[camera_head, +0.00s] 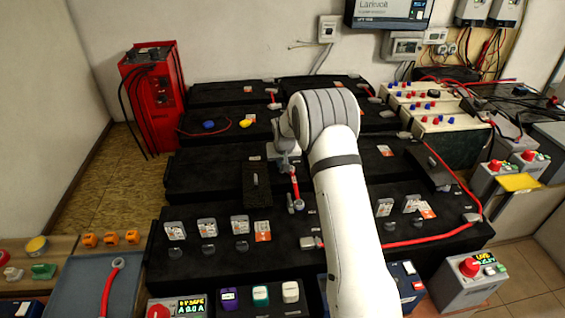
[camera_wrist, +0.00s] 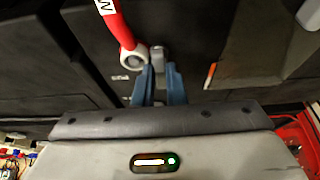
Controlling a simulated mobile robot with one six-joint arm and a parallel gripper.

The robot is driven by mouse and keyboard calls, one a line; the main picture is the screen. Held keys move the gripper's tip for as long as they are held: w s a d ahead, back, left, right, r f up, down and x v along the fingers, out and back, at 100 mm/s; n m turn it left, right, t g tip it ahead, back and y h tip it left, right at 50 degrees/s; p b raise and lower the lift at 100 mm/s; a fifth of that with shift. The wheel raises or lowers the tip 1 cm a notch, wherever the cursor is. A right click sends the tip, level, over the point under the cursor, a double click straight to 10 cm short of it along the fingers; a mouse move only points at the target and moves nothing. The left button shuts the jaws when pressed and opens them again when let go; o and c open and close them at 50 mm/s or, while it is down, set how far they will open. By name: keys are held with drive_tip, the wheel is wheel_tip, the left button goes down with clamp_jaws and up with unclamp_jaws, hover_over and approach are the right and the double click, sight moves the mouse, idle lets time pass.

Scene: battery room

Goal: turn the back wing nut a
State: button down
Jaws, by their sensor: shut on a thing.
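My gripper (camera_wrist: 158,76) shows its two blue fingers in the wrist view, shut on a small grey wing nut (camera_wrist: 158,52). The wing nut stands on a black battery top (camera_wrist: 190,25), right beside the ring lug (camera_wrist: 133,57) of a red cable (camera_wrist: 115,22). In the head view my gripper (camera_head: 284,158) is low over the middle battery row, at the back end of a short red cable (camera_head: 295,186). The wing nut between the fingers is hidden there. The cable's front lug (camera_head: 299,204) is in plain view.
A black block (camera_head: 256,186) with a grey handle stands close left of my gripper. White cards and grey caps stand on the front row. A long red cable (camera_head: 440,234) runs along the right. A red charger (camera_head: 150,95) stands at the back left.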

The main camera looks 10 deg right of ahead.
drive_tip(key=shift+f+m+b, duration=0.1)
drive_tip(key=shift+m+b, duration=0.2)
drive_tip(key=shift+b, duration=0.2)
drive_tip(key=m+h+b, duration=0.1)
drive_tip(key=m+b, duration=0.2)
drive_tip(key=b, duration=0.1)
drive_tip(key=shift+w+a+f+m+h, duration=0.1)
drive_tip(key=shift+a+f+m+h, duration=0.1)
drive_tip(key=shift+m+h, duration=0.2)
drive_tip(key=m+b, duration=0.2)
drive_tip(key=m+g+h+b, duration=0.1)
drive_tip(key=m, duration=0.1)
drive_tip(key=shift+w+a+r+b, duration=0.1)
drive_tip(key=shift+a+r+b, duration=0.1)
drive_tip(key=shift+b, duration=0.2)
drive_tip(key=m, duration=0.2)
drive_tip(key=m+g+h, duration=0.1)
drive_tip(key=m, duration=0.2)
drive_tip(key=shift+w+r+g, duration=0.15)
drive_tip(key=shift+r+g, duration=0.05)
drive_tip(key=shift+g, duration=0.1)
drive_tip(key=shift+w+a+m+g+h+p, duration=0.15)
drive_tip(key=shift+m+g+p, duration=0.4)
drive_tip(key=shift+m, duration=0.55)
drive_tip(key=shift+d+m+g+h+p, duration=0.15)
drive_tip(key=shift+m+g+p, duration=0.2)
drive_tip(key=shift+m+p, duration=0.55)
drive_tip(key=shift+a+m, duration=0.1)
drive_tip(key=shift+m, duration=0.3)
